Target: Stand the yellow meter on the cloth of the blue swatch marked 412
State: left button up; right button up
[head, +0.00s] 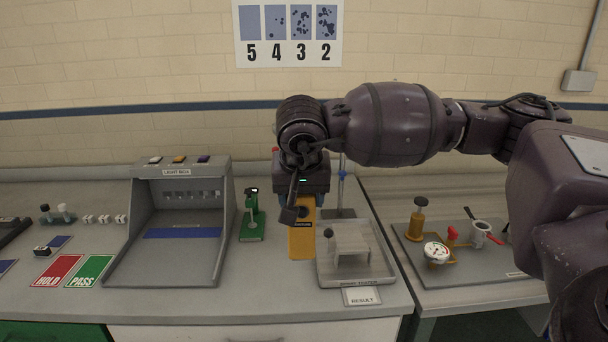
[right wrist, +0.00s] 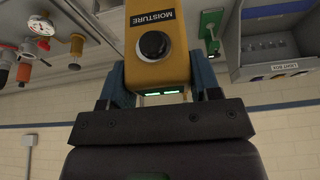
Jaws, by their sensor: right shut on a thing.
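The yellow meter (head: 302,241), labelled MOISTURE with a dark round knob, is between the fingers of my right gripper (head: 299,203). In the right wrist view the blue fingers of the gripper (right wrist: 160,85) are shut on both sides of the meter (right wrist: 165,68). The meter is over the bench between the green stand and the grey tray; I cannot tell whether it touches the bench. A long blue cloth strip (head: 182,233) lies in the light box. Smaller blue pieces (head: 59,242) lie at the left. No 412 mark is legible. My left gripper is out of view.
The light box (head: 137,268) stands left of the green stand (head: 252,226). Red HOLD (head: 58,270) and green PASS (head: 91,270) cards lie further left. The grey tester tray (head: 381,274) is close right of the meter. Gauge and valves (head: 436,251) stand on the right bench.

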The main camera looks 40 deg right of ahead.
jog(key=n, duration=0.1)
send_over(294, 257)
jog(key=shift+y, duration=0.3)
jog(key=x, duration=0.4)
jog(key=s+x, duration=0.1)
jog(key=x, duration=0.1)
jog(key=shift+a+f, duration=0.25)
jog(key=shift+f, duration=0.15)
jog(key=s+a+f+n, duration=0.2)
jog(key=a+f, duration=0.1)
jog(key=f, duration=0.5)
jog(key=s+a+f+n+y, duration=0.1)
jog(key=a+f+n, duration=0.1)
jog(key=f, duration=0.6)
jog(key=s+a+f+n+y, duration=0.1)
jog(key=s+a+f, duration=0.1)
jog(key=f, duration=0.7)
jog(key=shift+s+a+n+t, duration=0.3)
jog(key=shift+a+n, duration=0.1)
jog(key=shift+a, duration=0.4)
jog(key=shift+w, duration=0.1)
